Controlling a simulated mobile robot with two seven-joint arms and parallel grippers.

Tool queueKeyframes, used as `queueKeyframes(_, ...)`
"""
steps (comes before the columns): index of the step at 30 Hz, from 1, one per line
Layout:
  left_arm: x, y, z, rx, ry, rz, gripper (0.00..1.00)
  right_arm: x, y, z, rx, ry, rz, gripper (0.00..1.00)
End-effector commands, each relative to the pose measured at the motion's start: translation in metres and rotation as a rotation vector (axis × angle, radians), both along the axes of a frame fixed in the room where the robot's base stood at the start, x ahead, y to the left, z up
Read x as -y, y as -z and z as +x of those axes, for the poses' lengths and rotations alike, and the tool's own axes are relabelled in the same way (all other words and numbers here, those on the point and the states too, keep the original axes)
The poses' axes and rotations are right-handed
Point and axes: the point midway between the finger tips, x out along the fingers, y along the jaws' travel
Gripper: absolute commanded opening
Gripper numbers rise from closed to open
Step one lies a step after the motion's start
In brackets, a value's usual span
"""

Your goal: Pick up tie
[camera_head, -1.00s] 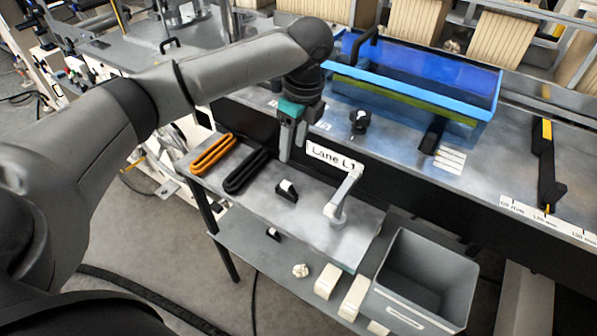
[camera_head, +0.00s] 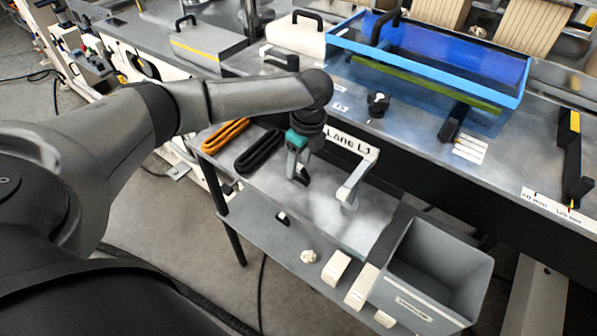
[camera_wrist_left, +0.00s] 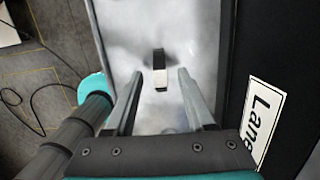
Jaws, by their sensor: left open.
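A small black piece with a white band, likely the tie (camera_wrist_left: 159,67), lies on the metal shelf in the left wrist view. It appears between the two fingertips, slightly beyond them. My left gripper (camera_head: 298,174) is open, pointing down over the shelf, and nothing is held in it. In the head view the gripper hides most of this piece. How much height is left between fingertips and piece is hard to tell. My right gripper is not in view.
Orange (camera_head: 225,136) and black (camera_head: 258,151) loops lie left of the gripper. A pale bracket (camera_head: 355,178) stands to its right, near the "Lane L1" sign (camera_head: 350,142). A grey bin (camera_head: 430,270) is at lower right. A similar black-and-white piece (camera_head: 283,217) lies on the lower shelf.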

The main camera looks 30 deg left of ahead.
Motion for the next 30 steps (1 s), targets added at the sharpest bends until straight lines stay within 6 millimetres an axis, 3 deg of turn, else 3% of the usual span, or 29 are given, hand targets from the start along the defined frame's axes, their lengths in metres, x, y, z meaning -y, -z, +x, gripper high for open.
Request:
queueKeyframes(4, -0.0015, 0.0161, 0.0001, 0.0, 0.001, -0.001, 0.55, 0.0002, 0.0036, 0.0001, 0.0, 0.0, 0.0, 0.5)
queueKeyframes(12, -0.0019, 0.0172, 0.0001, 0.001, 0.001, 0.0, 0.54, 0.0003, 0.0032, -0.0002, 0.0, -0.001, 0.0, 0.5)
queueKeyframes(26, -0.0021, 0.017, 0.0001, 0.001, 0.001, 0.0, 0.02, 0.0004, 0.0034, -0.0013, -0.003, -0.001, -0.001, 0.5)
queueKeyframes(30, -0.0021, 0.0169, 0.0001, 0.001, 0.001, 0.0, 0.0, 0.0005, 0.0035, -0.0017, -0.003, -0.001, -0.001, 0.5)
